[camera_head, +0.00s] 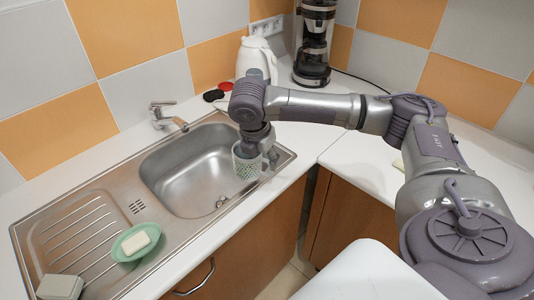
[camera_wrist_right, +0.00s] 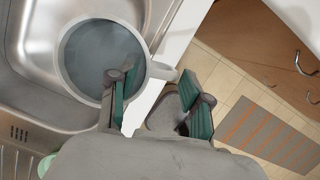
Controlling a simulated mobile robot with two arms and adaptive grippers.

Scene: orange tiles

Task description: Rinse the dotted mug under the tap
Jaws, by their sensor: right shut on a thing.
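The dotted mug (camera_head: 246,166) is pale with green marks. It is upright at the right end of the sink basin (camera_head: 185,178), near the rim; I cannot tell whether it touches the steel. My right gripper (camera_head: 264,153) is shut on the mug at its right, handle side. In the right wrist view the mug (camera_wrist_right: 88,58) shows from above, with a grey-blue inside, and its handle (camera_wrist_right: 160,71) points towards the green-padded fingers (camera_wrist_right: 160,98). The tap (camera_head: 163,114) stands behind the basin, left of the mug and apart from it. My left gripper is not in view.
A green dish with a white soap (camera_head: 135,242) lies on the drainboard (camera_head: 75,232), with a pale block (camera_head: 60,287) at its front left. A white kettle (camera_head: 256,57) and a coffee maker (camera_head: 312,45) stand at the back. The basin's middle is empty.

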